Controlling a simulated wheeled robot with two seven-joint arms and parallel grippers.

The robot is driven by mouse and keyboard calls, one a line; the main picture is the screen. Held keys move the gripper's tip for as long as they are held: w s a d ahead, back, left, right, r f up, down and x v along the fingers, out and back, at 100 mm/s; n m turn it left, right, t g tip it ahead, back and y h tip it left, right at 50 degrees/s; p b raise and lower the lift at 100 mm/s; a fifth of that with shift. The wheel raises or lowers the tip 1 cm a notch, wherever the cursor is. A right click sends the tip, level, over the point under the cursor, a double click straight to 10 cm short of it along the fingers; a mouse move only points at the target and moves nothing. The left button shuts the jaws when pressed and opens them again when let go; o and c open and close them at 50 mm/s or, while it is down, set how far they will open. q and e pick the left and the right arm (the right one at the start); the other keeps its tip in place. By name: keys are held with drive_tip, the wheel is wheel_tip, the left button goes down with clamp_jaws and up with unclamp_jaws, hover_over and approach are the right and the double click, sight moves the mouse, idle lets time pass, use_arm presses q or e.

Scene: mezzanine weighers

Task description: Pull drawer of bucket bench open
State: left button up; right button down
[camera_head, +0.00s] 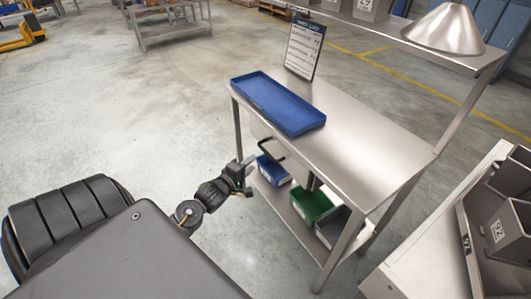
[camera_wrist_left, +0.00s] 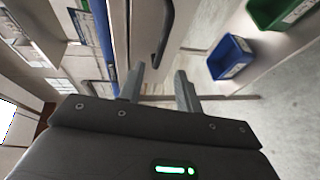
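The bucket bench (camera_head: 365,150) is a pale metal table with a lower shelf. A dark bar handle (camera_head: 268,153) sticks out below its top, on the side facing me. The drawer front is mostly hidden under the top edge and looks shut. In the left wrist view the handle (camera_wrist_left: 164,35) runs along a pale drawer front (camera_wrist_left: 143,32). My left gripper (camera_head: 250,162) is just short of the handle, on its near side. Its two fingers (camera_wrist_left: 159,70) are apart with nothing between them, and the handle's end lies just ahead of the tips. My right gripper is out of view.
A blue tray (camera_head: 278,104) and a sign (camera_head: 304,48) stand on the bench. Blue (camera_head: 273,171), green (camera_head: 311,203) and grey bins sit on the lower shelf. Another table (camera_head: 440,235) with grey bins is at right.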

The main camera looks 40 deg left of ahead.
sight(266, 151)
use_arm(q)
drive_tip(key=w, duration=0.3)
drive_tip(key=w+f, duration=0.1)
drive_tip(key=w, duration=0.3)
drive_tip(key=w+a+f, duration=0.1)
drive_tip(key=w, duration=0.2)
drive_tip(key=shift+w, duration=0.3)
drive_tip(key=shift+c, duration=0.4)
clamp_jaws()
drive_tip(key=shift+a, duration=0.1)
